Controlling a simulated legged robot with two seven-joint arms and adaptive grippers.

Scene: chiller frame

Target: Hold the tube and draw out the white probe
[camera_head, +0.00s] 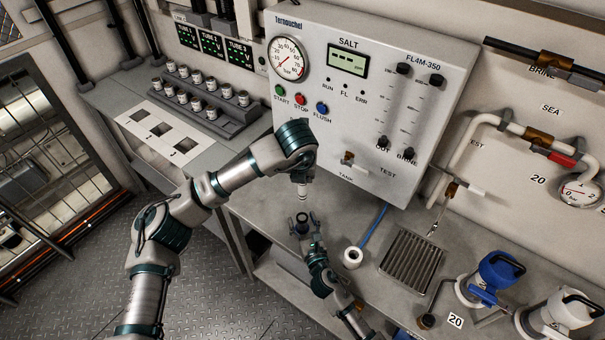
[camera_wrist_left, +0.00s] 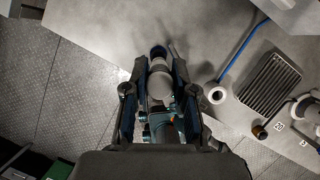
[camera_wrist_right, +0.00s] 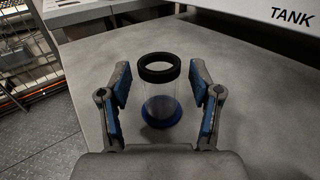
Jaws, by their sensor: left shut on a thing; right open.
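My left gripper (camera_head: 303,180) comes from above and is shut on the white probe (camera_head: 302,193). In the left wrist view the pale, round probe (camera_wrist_left: 160,82) lies between the fingers. The tube (camera_wrist_right: 160,100) is clear, with a black rim and a blue base. It stands upright on the bench in the right wrist view, and nothing shows inside it. Its dark rim (camera_head: 302,218) shows below the probe in the head view, with a small gap between. My right gripper (camera_wrist_right: 160,112) is open, one finger either side of the tube, with gaps on both sides.
A white ring-shaped holder (camera_head: 353,257) with a blue line stands right of the tube. The control panel (camera_head: 375,90) rises behind. A rack of vials (camera_head: 205,95) stands at the back left.

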